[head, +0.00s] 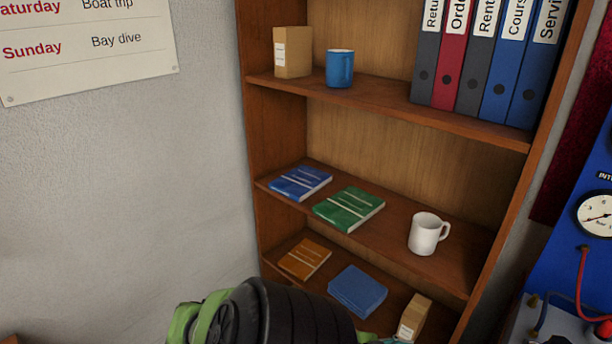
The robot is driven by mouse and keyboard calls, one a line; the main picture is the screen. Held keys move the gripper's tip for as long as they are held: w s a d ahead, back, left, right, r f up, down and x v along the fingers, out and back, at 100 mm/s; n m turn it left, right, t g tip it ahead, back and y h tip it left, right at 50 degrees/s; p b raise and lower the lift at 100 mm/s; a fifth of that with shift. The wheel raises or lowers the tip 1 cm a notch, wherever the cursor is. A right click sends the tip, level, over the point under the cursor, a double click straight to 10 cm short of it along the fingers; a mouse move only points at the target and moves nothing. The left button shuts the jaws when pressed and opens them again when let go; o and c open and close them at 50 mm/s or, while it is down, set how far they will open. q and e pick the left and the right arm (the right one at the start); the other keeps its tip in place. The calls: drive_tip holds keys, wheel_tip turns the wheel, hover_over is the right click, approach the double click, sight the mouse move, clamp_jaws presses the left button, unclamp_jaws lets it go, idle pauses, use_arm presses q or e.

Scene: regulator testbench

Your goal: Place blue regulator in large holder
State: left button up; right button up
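I do not see a blue regulator or a large holder in the head view. At the lower right, part of a blue panel (575,245) shows with a round white gauge (598,214). A red hose (582,280) hangs below the gauge and runs to a red part (605,328) at the frame edge. Neither of my grippers can be made out. A black ribbed shape with green parts (290,318) comes up from the bottom edge, and I cannot tell what it is.
A wooden bookcase (415,115) fills the middle. It holds binders (487,60), a blue mug (340,68), a white mug (427,233), small cartons (293,52) and several books (349,209). A bare wall with a paper schedule (85,45) is at left.

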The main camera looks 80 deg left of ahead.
use_arm(q)
drive_tip(key=s+d+f+n+g+y, duration=0.1)
drive_tip(key=s+f+g, duration=0.1)
drive_tip(key=s+f, duration=0.45)
drive_tip(key=s+d+f+g, duration=0.1)
drive_tip(key=s+f+g, duration=0.15)
drive_tip(key=f, duration=0.75)
drive_tip(key=s+d+f+m+g, duration=0.1)
drive_tip(key=s+d+f+g, duration=0.2)
drive_tip(key=s+d+f, duration=0.5)
drive_tip(key=s+d+f+m+g, duration=0.1)
drive_tip(key=s+d+f+g, duration=0.3)
drive_tip(key=s+d+f, duration=0.4)
drive_tip(key=s+d, duration=0.2)
drive_tip(key=s, duration=0.4)
drive_tip(key=shift+s+d+h, duration=0.15)
drive_tip(key=shift+d+h, duration=0.15)
drive_tip(key=shift+d, duration=0.1)
